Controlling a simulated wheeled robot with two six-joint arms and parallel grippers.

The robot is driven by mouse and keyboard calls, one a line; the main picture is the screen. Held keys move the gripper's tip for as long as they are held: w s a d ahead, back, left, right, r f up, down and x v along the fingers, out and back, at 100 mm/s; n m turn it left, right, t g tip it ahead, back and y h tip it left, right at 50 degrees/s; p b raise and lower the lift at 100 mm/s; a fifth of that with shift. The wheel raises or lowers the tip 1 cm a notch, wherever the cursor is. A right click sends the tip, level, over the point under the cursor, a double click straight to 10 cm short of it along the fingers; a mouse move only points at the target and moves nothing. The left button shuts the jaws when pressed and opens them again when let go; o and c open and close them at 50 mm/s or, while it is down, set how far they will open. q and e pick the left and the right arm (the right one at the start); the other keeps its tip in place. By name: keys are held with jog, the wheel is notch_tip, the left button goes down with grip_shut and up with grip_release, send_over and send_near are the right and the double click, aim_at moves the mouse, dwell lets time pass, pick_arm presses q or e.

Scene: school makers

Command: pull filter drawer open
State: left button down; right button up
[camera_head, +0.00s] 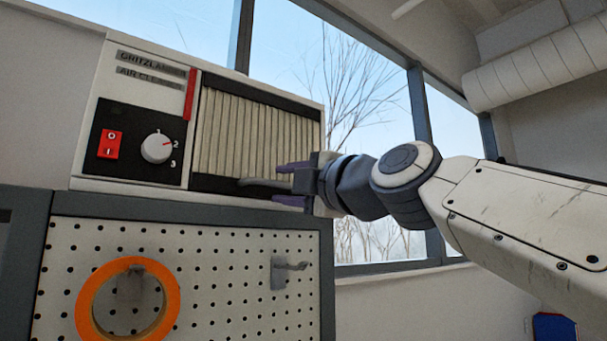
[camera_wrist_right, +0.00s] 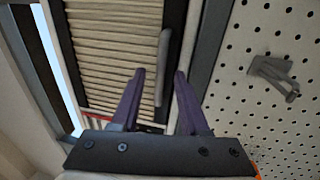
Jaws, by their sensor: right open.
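The filter drawer (camera_head: 247,135) is a pleated beige panel in a black frame, set in the front of the white air cleaner (camera_head: 145,95). It looks shut. Its grey bar handle (camera_head: 262,184) runs along the lower black strip. My right gripper (camera_head: 284,184) is at the right end of this handle, one purple finger above it and one below. In the right wrist view the handle (camera_wrist_right: 163,65) lies between the two open fingers (camera_wrist_right: 160,75), with a gap to the right finger; contact with the left one is unclear. The pleated filter (camera_wrist_right: 115,50) shows beside it. My left gripper is out of view.
Below the air cleaner is a white pegboard (camera_head: 200,270) in a grey frame, with an orange ring (camera_head: 88,288) and a grey hook (camera_head: 280,272). A red switch (camera_head: 109,144) and a white dial (camera_head: 157,148) sit left of the drawer. Windows (camera_head: 370,90) stand behind.

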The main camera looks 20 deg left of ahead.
jog(key=shift+p+x, duration=0.5)
jog(key=shift+x, duration=0.8)
grip_shut()
jog(key=shift+f, duration=0.1)
dwell(0.4)
